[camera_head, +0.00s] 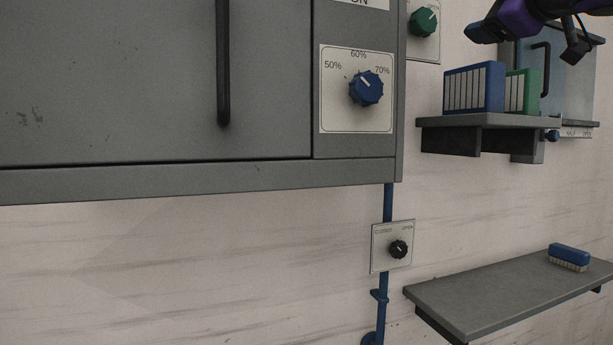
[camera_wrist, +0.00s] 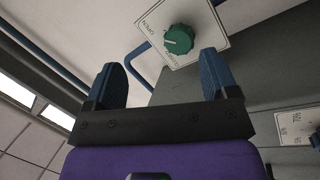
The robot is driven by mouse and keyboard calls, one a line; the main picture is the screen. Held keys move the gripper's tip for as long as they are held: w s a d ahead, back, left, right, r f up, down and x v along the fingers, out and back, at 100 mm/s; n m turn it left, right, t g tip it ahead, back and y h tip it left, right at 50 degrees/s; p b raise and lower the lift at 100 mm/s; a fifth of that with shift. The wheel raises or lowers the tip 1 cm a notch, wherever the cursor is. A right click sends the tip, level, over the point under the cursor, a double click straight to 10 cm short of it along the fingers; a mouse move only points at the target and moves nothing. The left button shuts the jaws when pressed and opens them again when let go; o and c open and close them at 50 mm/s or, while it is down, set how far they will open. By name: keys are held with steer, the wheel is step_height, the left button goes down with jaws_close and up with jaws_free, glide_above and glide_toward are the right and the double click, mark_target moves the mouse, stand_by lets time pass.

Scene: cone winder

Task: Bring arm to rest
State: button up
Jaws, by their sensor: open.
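My gripper (camera_head: 482,30) is at the top right of the head view, partly cut off by the top edge, to the right of a green knob and apart from it. In the wrist view my gripper (camera_wrist: 163,72) shows two blue fingers spread wide with nothing between them. The green knob (camera_wrist: 178,40) on its white plate lies beyond the fingertips there. The same green knob (camera_head: 424,22) shows at the top of the head view. Most of my arm is out of view.
A grey cabinet (camera_head: 150,80) with a black handle and blue dial (camera_head: 366,88) fills the upper left. Blue and green binders (camera_head: 474,88) stand on a shelf (camera_head: 490,121) below my gripper. A brush (camera_head: 569,257) lies on a lower shelf (camera_head: 490,295). A small black knob (camera_head: 398,249) is mid-wall.

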steer(key=s+d+f+m+g+h, duration=0.2)
steer(key=s+f+m+g, duration=0.15)
steer(key=f, duration=0.65)
steer(key=s+d+f+m+g+h, duration=0.1)
steer(key=s+d+f+m+g, duration=0.25)
steer(key=f, duration=0.55)
steer(key=s+f+m+g+h, duration=0.2)
steer(key=s+f+m+g, duration=0.15)
steer(key=f+m, duration=0.45)
steer(key=s+a+f+n+g+y, duration=0.1)
steer(key=s+a+f+g, duration=0.1)
steer(key=s+f, duration=0.2)
steer(key=s+a+f+n+g+y, duration=0.1)
steer(key=s+f, duration=0.3)
steer(key=f, duration=0.4)
steer(key=shift+a+f+g+y, duration=0.15)
steer(key=shift+a+g+y, duration=0.45)
steer(key=shift+a, duration=0.25)
steer(key=shift+w, duration=0.1)
